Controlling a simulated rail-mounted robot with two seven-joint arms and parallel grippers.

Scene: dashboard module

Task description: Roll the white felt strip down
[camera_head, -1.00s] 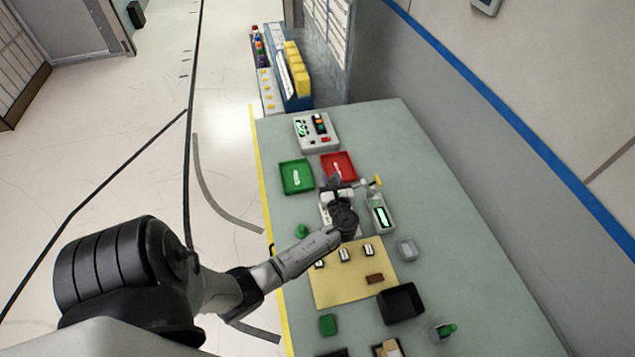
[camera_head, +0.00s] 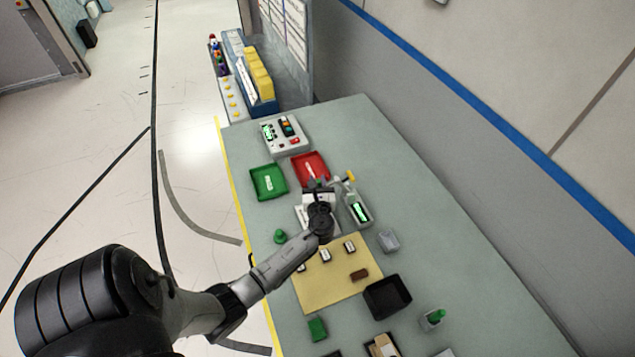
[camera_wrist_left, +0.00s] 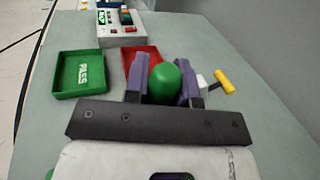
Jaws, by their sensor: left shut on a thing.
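My left gripper (camera_head: 319,188) is over the middle of the workbench, just in front of the red tray. In the left wrist view its purple-grey fingers (camera_wrist_left: 161,84) are shut on a green rounded handle (camera_wrist_left: 164,83). What is below the handle is hidden by the gripper body. A white flat piece (camera_head: 303,214) shows partly under and beside the gripper in the head view. I cannot tell whether it is the felt strip or part of a fixture. My right gripper is in neither view.
A green tray (camera_head: 257,190) and a red tray (camera_head: 323,161) lie beyond the gripper, before a control box (camera_head: 270,147). A yellow mat (camera_head: 313,290) and black tray (camera_head: 369,304) are nearer.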

